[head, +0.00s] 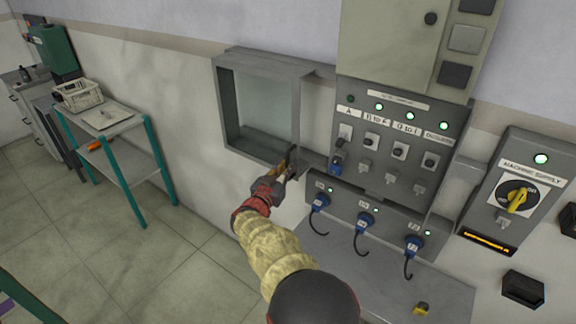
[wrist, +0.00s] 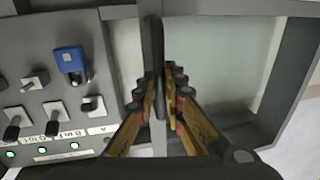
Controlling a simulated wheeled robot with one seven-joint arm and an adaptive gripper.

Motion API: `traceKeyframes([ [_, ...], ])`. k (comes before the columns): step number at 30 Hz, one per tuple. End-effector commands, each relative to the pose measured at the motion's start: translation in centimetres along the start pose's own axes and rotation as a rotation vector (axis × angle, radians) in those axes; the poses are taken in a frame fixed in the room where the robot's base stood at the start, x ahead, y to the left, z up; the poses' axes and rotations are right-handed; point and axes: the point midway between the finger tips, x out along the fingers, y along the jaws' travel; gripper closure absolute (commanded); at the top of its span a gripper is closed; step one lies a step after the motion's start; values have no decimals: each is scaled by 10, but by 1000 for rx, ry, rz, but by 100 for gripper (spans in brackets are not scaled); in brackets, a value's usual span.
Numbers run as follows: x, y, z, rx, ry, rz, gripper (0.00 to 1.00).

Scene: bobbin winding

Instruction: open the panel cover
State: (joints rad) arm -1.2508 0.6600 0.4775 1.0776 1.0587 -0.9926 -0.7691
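The panel cover appears to be the grey-framed pane (head: 223,100) left of the switch panel (head: 345,190). It stands beside the switches, not over them, and its pale pane (wrist: 225,60) shows in the wrist view. My gripper (head: 292,168) is at the frame's lower right corner. In the wrist view, its two fingers (wrist: 161,80) lie on either side of a dark upright bar (wrist: 152,45) at the frame's edge. The gap between them is narrow, and I cannot tell whether they press on the bar.
The switches, a blue padlock-like piece (wrist: 70,60) and blue plugs (head: 319,202) with hanging cables are near my gripper. A grey ledge (head: 330,255) juts out below. A machine supply box (head: 540,185) is at right. A green-legged shelf (head: 150,150) stands at left; the floor between is clear.

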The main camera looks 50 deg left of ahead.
Motion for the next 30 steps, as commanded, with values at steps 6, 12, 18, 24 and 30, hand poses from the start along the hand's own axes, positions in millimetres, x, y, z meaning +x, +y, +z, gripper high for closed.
traceKeyframes([
  [6, 0, 0, 0, 0, 0, 0, 75],
  [12, 0, 0, 0, 0, 0, 0, 74],
  [18, -6, 0, -1, 0, 0, -1, 74],
  [24, -38, -1, -1, -1, 0, -2, 74],
  [30, -80, -2, 0, 0, -1, -3, 74],
])
